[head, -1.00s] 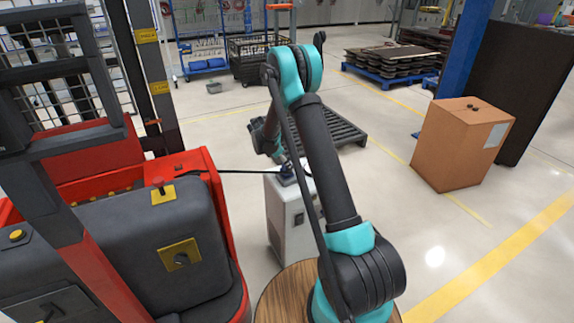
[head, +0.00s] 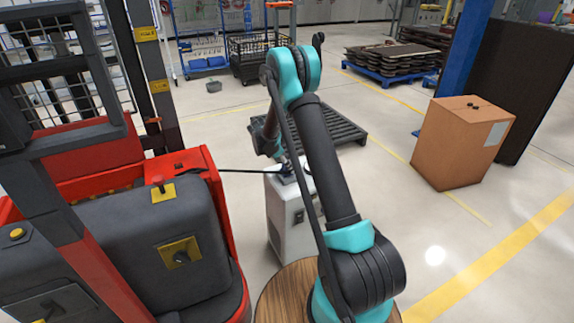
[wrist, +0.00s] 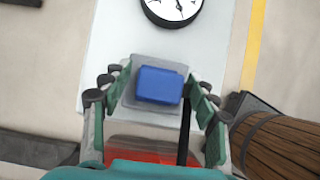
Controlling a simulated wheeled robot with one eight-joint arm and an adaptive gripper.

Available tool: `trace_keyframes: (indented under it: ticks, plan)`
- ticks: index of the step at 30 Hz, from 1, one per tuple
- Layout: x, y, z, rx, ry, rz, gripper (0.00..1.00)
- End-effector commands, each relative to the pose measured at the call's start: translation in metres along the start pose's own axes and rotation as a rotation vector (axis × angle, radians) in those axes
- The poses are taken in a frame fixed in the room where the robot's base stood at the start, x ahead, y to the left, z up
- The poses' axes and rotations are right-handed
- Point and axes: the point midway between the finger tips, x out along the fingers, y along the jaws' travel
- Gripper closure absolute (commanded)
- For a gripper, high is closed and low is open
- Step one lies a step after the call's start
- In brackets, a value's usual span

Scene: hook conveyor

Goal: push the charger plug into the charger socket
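The charger plug appears to be the blue block (wrist: 158,85) in the wrist view. It lies over a grey square fitting (wrist: 150,117), probably the socket, on the white cabinet top; whether it is seated there I cannot tell. My gripper (wrist: 160,82) has its green-padded fingers on the left and right of the block, apart, with thin grey gaps showing. In the head view my gripper is small and partly hidden by my arm, above the white cabinet (head: 290,215). A black cable (wrist: 185,130) runs from near the block towards the red truck.
A round dial (wrist: 170,8) is on the cabinet top beyond the block. The red and grey truck (head: 130,235) stands close on the left, with the cable (head: 240,171) stretched to the cabinet. A pallet (head: 335,130) lies behind. A cardboard box (head: 460,145) stands right; floor between is clear.

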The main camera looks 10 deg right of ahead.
Motion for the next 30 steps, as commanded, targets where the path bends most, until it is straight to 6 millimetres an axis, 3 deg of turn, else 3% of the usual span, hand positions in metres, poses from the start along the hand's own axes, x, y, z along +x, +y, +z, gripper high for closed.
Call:
trace_keyframes:
  ticks: [8,13,24,30]
  plan:
    - [0.0,0.0,0.0,0.0,0.0,0.0,0.35]
    - [-0.01,0.0,0.0,-0.001,0.0,0.001,0.35]
    - [-0.081,0.0,0.0,-0.001,0.0,0.001,0.35]
    - [-0.11,0.0,0.0,-0.001,0.0,0.0,0.35]
